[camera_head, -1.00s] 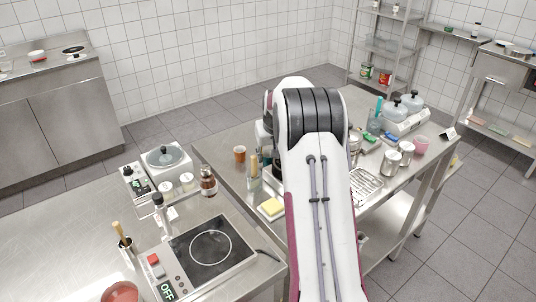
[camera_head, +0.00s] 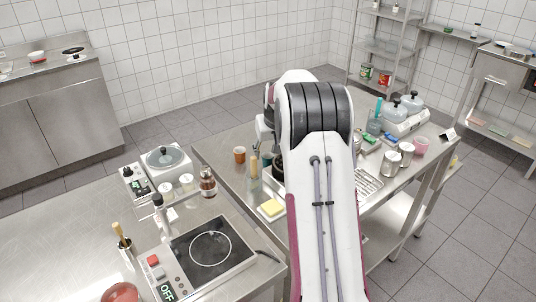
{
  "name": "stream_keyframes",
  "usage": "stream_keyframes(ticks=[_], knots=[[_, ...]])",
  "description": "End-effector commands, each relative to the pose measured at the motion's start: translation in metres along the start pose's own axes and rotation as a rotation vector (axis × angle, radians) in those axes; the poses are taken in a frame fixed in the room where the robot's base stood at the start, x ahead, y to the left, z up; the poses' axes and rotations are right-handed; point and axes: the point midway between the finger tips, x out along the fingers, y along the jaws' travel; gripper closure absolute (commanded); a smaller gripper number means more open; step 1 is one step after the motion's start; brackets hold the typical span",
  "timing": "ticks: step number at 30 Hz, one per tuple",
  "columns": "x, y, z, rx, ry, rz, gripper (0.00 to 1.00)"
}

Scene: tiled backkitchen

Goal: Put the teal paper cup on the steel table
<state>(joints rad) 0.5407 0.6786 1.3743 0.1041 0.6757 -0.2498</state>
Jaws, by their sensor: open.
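My white arm fills the middle of the view, reaching out over the steel table (camera_head: 225,157). My gripper is hidden behind the arm, so its jaws and anything near them do not show. A small teal shape (camera_head: 266,158) shows just left of the arm on the steel table; it may be the teal paper cup, but the arm crowds it and I cannot be sure. An orange-brown cup (camera_head: 239,155) stands upright to its left.
Metal canisters (camera_head: 404,153), a pink cup (camera_head: 421,145) and a white device with bottles (camera_head: 405,122) crowd the right side. A nearer counter holds a hotplate (camera_head: 210,247).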

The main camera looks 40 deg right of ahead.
Motion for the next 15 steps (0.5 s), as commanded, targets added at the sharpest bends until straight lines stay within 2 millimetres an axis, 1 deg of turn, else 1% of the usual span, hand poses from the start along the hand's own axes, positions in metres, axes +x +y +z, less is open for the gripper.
stream_keyframes(ticks=[1,15], knots=[[-0.008,0.000,-0.001,0.000,0.004,0.001,0.55],[-0.072,0.000,-0.001,0.000,0.003,0.001,0.55]])
